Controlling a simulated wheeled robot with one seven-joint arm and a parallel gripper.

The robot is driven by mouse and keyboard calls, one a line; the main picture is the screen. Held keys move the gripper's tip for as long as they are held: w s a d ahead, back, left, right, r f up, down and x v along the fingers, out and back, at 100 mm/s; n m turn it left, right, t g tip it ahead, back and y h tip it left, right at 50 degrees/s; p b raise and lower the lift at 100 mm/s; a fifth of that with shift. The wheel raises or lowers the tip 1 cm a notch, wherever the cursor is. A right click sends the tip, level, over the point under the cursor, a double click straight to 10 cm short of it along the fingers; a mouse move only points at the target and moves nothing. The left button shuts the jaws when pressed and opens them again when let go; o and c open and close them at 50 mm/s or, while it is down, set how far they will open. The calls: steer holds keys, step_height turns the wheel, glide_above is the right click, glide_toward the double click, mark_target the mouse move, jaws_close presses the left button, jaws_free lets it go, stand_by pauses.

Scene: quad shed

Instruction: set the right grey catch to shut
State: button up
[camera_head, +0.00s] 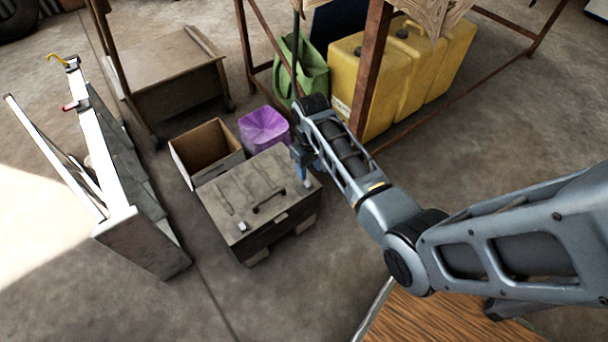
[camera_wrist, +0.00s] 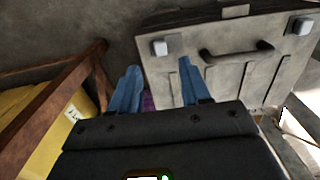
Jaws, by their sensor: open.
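A grey case (camera_head: 226,201) lies on the floor with a dark handle on its lid. The right grey catch (camera_head: 307,182) is a small pale block near the lid's front right corner. In the wrist view, seen from the other side, this catch (camera_wrist: 160,47) is left of the handle. The other catch (camera_head: 242,226) is at the front left corner. My gripper (camera_head: 302,170) is above the case's right side, close to the right catch. In the wrist view its blue fingers (camera_wrist: 158,70) are open and apart, with nothing between them. I cannot tell whether the catch is up or down.
An open cardboard box (camera_head: 207,153) and a purple bin (camera_head: 264,128) stand behind the case. A rusty metal table frame (camera_head: 371,65) with yellow canisters (camera_head: 360,85) stands behind my arm. A white metal piece (camera_head: 140,240) stands left. The floor in front is clear.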

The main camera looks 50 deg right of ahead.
mark_target(309, 185)
step_height(309, 185, down, 8)
steer(key=b, duration=0.3)
steer(key=shift+r, duration=0.15)
jaws_close()
stand_by(0.4)
